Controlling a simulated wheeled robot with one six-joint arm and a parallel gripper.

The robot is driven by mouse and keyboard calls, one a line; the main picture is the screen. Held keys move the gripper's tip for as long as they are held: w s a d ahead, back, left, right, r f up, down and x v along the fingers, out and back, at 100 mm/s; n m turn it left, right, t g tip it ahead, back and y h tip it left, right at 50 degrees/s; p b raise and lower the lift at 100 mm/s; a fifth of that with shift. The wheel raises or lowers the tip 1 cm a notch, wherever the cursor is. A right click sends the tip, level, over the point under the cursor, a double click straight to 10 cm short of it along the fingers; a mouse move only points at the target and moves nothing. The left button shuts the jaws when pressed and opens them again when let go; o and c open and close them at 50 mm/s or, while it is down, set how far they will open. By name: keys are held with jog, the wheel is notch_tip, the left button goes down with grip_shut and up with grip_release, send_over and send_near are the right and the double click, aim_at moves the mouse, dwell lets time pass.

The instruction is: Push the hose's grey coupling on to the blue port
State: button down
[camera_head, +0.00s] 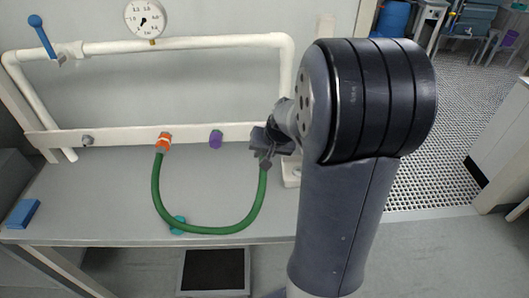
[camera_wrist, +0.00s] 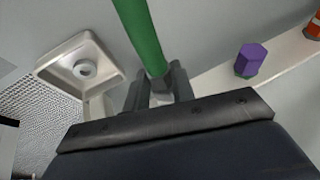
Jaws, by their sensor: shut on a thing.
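The green hose (camera_head: 207,230) hangs in a U-shaped loop, its left end at an orange fitting (camera_head: 163,142) on the white rail. My gripper (camera_head: 266,153) is shut on the hose's grey coupling (camera_head: 265,164) at the right end of the loop, close to the rail's right part. In the wrist view the coupling (camera_wrist: 160,88) sits between the two fingers, with the green hose (camera_wrist: 143,35) running up from it. No blue port shows in either view; my gripper and arm cover part of the rail. I cannot tell whether the coupling touches a port.
A purple fitting (camera_head: 216,139) and a grey fitting (camera_head: 87,141) sit on the white rail (camera_head: 120,136). White pipework with a gauge (camera_head: 144,19) and a blue-handled valve (camera_head: 42,37) stands behind.

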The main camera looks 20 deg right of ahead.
jog(key=shift+w+d, duration=0.25)
jog(key=shift+w, duration=0.35)
jog(key=shift+w+d, duration=0.2)
jog(key=shift+w, duration=0.35)
jog(key=c, duration=1.1)
grip_release()
jog(key=shift+r, duration=0.15)
jog(key=v, duration=1)
jog(key=shift+s+r, duration=0.15)
jog(key=shift+r, duration=0.1)
jog(key=shift+f, duration=0.1)
jog(key=x, duration=1)
jog(key=shift+f, duration=0.35)
jog(key=shift+s+a, duration=0.15)
jog(key=shift+s, duration=0.1)
